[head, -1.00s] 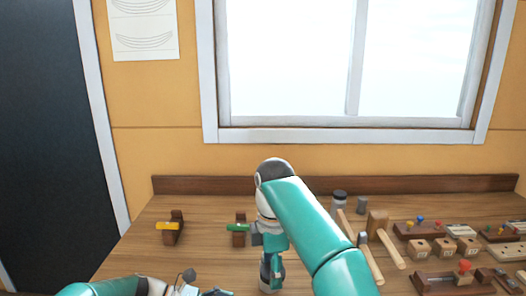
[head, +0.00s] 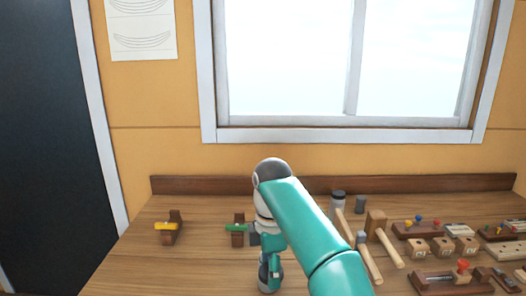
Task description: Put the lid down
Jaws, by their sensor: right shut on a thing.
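My right arm reaches in from the lower right and bends down. Its gripper (head: 268,284) is low in the middle of the head view, at the bottom edge. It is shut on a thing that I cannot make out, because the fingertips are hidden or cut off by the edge. I see no loose lid on the bench. My left gripper is not in view.
On the wooden bench (head: 150,262) are a yellow-topped clamp (head: 168,228) and a green-topped clamp (head: 237,229). The bench's left front is clear.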

